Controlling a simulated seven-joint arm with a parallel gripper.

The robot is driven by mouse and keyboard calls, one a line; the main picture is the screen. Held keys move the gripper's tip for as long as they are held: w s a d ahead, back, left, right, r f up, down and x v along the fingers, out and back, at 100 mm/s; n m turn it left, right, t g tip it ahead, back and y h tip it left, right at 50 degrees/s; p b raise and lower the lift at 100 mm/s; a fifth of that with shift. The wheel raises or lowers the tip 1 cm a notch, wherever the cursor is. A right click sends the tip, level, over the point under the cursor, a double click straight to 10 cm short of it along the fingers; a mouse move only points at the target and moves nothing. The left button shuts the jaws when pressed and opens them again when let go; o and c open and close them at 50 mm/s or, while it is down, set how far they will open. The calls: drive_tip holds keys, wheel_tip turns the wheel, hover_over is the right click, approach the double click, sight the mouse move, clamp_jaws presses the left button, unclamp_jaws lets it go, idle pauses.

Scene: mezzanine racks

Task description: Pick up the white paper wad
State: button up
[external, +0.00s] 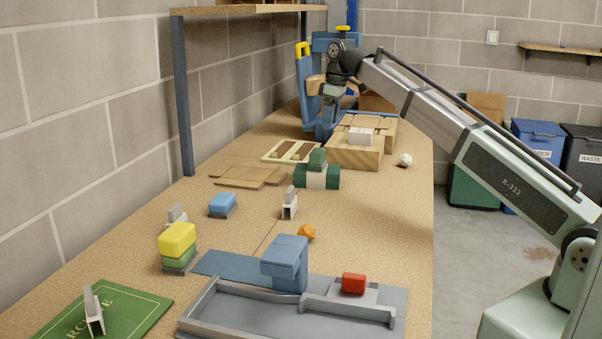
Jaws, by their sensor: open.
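The white paper wad (404,159) is a small crumpled ball on the tabletop, near its right edge. It lies just right of the wooden block stand (352,152). My gripper (334,101) is at the far end of the table, pointing down, to the left of the wad and higher up in the picture. It is open, well apart from the wad. Its fingers are small and dark at this distance, and I see nothing held in them.
A white block (361,136) sits on the wooden stand, between gripper and wad in the picture. A blue upright frame (307,92) stands behind. Green blocks (331,177), an orange crumpled piece (306,231) and a grey tray (245,313) are nearer. Table right of centre is clear.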

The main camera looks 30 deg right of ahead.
drive_tip(key=d+m, duration=0.1)
drive_tip(key=d, duration=0.7)
drive_tip(key=n+t+h, duration=0.3)
drive_tip(key=n+t, duration=0.1)
drive_tip(key=n, duration=0.2)
approach(407, 155)
drive_tip(key=shift+n, duration=0.3)
drive_tip(key=x, duration=0.4)
drive_tip(key=shift+w+d, duration=0.1)
drive_tip(key=shift+w, duration=0.35)
drive_tip(key=shift+s+x, duration=0.15)
drive_tip(key=shift+x, duration=1.35)
drive_tip(key=shift+s+x, duration=0.15)
drive_tip(key=shift+x, duration=1.35)
drive_tip(key=shift+f, duration=0.15)
drive_tip(key=shift+c, duration=0.4)
